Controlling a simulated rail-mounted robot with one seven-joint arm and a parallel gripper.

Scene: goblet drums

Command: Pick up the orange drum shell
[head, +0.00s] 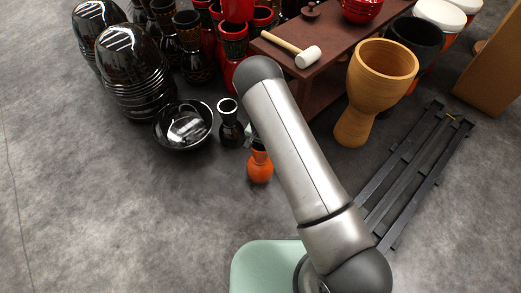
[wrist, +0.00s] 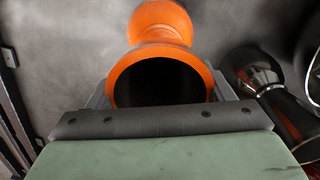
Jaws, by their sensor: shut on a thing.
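The orange drum shell (head: 260,168) is a small goblet shape with a dark open mouth, left of my arm in the head view. In the wrist view the orange drum shell (wrist: 160,22) points away from the camera, its wide dark mouth close to my palm. My gripper (wrist: 160,88) is shut on it, with a grey finger at each side of the mouth end. In the head view my arm hides most of the gripper. I cannot tell whether the shell touches the floor.
A black goblet shell (head: 231,128) stands just left of the orange one, with a glossy black bowl (head: 184,126) beyond. A brown table (head: 325,62) holding a mallet (head: 300,52) is behind. A wooden goblet drum (head: 378,78) and black rails (head: 425,160) are right. The front-left floor is clear.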

